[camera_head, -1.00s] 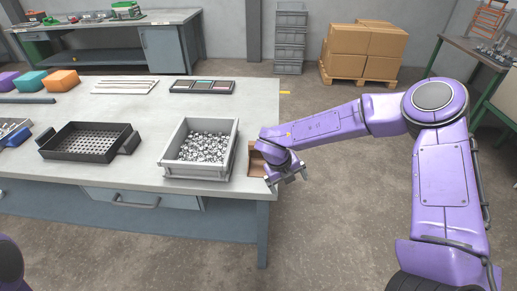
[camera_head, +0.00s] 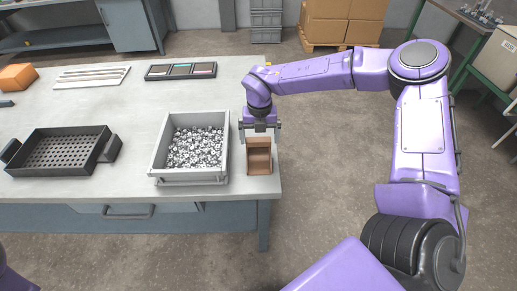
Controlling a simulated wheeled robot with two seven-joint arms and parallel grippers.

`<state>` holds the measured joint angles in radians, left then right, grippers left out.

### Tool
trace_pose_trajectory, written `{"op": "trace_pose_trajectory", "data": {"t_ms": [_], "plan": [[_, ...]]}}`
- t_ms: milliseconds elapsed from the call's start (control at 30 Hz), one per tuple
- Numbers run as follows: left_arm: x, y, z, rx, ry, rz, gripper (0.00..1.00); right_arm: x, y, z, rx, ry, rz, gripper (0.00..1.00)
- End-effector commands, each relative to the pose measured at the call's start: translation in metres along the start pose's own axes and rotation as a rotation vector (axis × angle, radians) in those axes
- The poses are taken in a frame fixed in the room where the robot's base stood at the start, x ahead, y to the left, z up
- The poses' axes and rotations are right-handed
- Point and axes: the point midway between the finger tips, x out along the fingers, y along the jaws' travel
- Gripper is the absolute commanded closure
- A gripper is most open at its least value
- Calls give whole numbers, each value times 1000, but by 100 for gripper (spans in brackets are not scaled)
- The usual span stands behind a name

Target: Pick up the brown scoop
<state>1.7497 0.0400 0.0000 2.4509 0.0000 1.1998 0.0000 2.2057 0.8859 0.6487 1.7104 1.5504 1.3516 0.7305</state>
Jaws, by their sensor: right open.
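The brown scoop (camera_head: 259,161) stands on the table near its right edge, just right of the grey bin of metal parts. It looks like a small open box with a bare front part. My right gripper (camera_head: 260,134) is open at the scoop's far end, with its fingers spread to either side. I cannot tell whether the fingers touch the scoop. My left gripper is not in view; only a bit of purple shows at the lower left corner.
The grey bin (camera_head: 223,161) full of small metal parts stands close left of the scoop. A black perforated tray (camera_head: 62,152), a dark case with coloured strips (camera_head: 180,71) and pale rods (camera_head: 92,77) lie on the table (camera_head: 130,105).

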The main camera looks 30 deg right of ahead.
Motion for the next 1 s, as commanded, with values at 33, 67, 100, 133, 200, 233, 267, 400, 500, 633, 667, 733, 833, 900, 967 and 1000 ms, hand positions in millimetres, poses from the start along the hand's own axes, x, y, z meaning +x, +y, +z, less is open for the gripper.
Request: {"op": "trace_pose_trajectory", "data": {"t_ms": [33,67,100,133,200,233,267,400,500,633,667,733,833,900,967,1000], "plan": [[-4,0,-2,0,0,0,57,4,0,0,-1,2,-3,0],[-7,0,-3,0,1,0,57,9,0,-1,-1,3,-4,0],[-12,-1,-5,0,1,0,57,15,0,-2,-1,4,-5,0],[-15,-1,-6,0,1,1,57,21,0,-1,-1,4,-5,0],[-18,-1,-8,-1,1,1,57,35,0,-2,-1,4,-5,0],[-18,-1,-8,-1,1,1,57,40,0,-1,0,2,-4,0],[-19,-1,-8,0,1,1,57,45,-1,-1,1,2,-4,0],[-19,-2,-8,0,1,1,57,53,-1,-1,2,-1,-1,0],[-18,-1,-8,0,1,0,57,53,-1,-1,2,-1,-1,0],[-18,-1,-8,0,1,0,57,53,-1,-1,2,-1,-1,29],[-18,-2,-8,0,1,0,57,53,-1,-1,1,-1,-1,39],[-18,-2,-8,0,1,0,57,53,-1,-1,1,-1,-1,55],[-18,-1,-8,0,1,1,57,53,-1,-1,1,-1,-1,55],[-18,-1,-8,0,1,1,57,53,-1,-1,1,-1,-1,55],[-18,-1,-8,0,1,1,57,51,0,0,1,-2,0,55],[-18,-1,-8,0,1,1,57,49,0,0,1,-2,0,55]]}}
